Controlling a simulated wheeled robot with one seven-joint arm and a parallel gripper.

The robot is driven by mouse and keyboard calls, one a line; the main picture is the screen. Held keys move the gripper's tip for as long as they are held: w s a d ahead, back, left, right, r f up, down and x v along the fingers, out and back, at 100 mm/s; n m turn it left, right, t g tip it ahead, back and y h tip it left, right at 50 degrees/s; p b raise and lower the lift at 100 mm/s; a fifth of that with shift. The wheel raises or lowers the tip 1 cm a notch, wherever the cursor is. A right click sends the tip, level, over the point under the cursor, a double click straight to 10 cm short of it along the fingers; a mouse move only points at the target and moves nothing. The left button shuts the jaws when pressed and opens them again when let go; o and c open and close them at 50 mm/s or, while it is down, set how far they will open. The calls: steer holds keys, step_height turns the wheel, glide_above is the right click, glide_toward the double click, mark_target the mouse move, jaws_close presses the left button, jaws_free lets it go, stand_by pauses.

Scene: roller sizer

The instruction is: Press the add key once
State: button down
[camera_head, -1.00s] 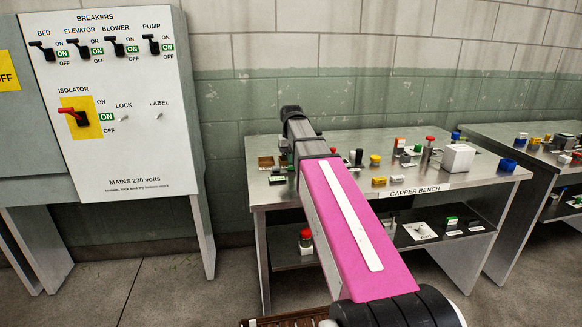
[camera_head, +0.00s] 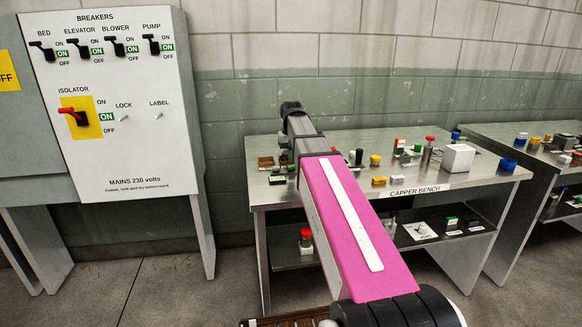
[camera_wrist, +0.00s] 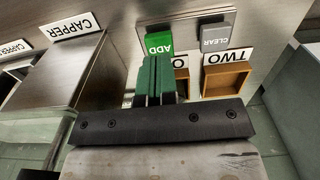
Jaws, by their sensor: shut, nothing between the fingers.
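The green add key (camera_wrist: 158,41), marked ADD, stands on a metal plate at the top middle of the wrist view. The grey clear key (camera_wrist: 215,34) is just to its right. My gripper (camera_wrist: 155,62) has green fingers, shut together and empty. The fingertips lie just below the add key in the picture and overlap its lower edge; whether they touch it I cannot tell. In the head view my pink arm reaches over the capper bench (camera_head: 452,200), and my fingers and the add key cannot be made out there.
A wooden tray labelled TWO (camera_wrist: 226,80) sits right of my fingers, with another partly hidden beside it. A metal box labelled CAPPER (camera_wrist: 50,75) is at left. In the head view a breaker panel (camera_head: 130,150) stands left; several small items crowd the bench.

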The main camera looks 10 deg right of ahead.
mark_target(291, 166)
steer(key=shift+r, duration=0.1)
steer(key=shift+r, duration=2.4)
